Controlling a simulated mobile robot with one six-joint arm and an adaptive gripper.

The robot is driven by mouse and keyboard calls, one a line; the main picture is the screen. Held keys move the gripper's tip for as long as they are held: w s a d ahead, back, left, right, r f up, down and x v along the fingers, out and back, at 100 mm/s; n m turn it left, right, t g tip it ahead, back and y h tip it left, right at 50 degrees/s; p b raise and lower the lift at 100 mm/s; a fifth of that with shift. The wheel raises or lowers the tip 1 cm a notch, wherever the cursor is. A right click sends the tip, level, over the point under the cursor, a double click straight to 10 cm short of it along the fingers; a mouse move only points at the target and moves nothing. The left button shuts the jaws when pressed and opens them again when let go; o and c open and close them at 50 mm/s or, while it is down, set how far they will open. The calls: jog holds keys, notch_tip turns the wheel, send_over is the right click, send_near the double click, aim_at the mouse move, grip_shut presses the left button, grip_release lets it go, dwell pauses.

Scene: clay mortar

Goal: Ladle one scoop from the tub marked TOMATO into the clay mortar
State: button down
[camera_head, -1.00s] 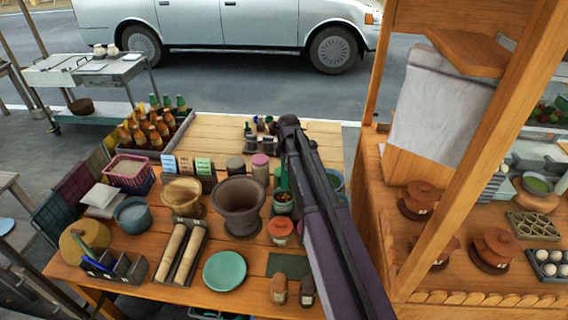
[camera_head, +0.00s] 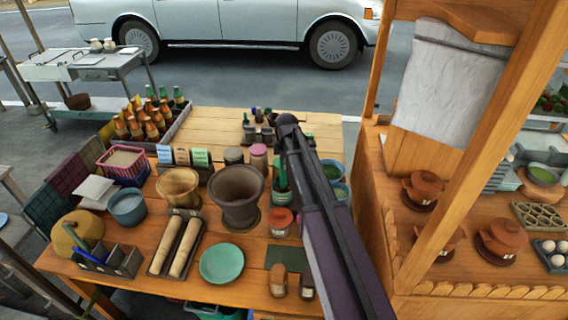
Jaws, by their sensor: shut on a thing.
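A dark brown, deep mortar (camera_head: 237,200) stands upright near the middle of the wooden table. A lighter tan mortar (camera_head: 178,188) stands to its left; I cannot tell for certain which is the clay one. Round tubs show at the right behind my arm, one with green contents (camera_head: 332,172) and a teal one (camera_head: 343,190). A dark pot with an upright green piece (camera_head: 281,175) stands between the dark mortar and my arm. No TOMATO marking is readable.
Two pestles lie in a tray (camera_head: 157,262), beside a green plate (camera_head: 222,264). A red-lidded jar (camera_head: 281,222) stands right of the plate. Bottles (camera_head: 150,122) fill the back left. A wooden stall post (camera_head: 470,165) rises at the right. The back planks (camera_head: 205,128) are partly clear.

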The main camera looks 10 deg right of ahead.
jog(key=shift+f+b, duration=2.4)
jog(key=shift+f, duration=0.3)
notch_tip(320, 180, up, 10)
jog(key=p, duration=0.9)
jog(key=shift+f, duration=0.35)
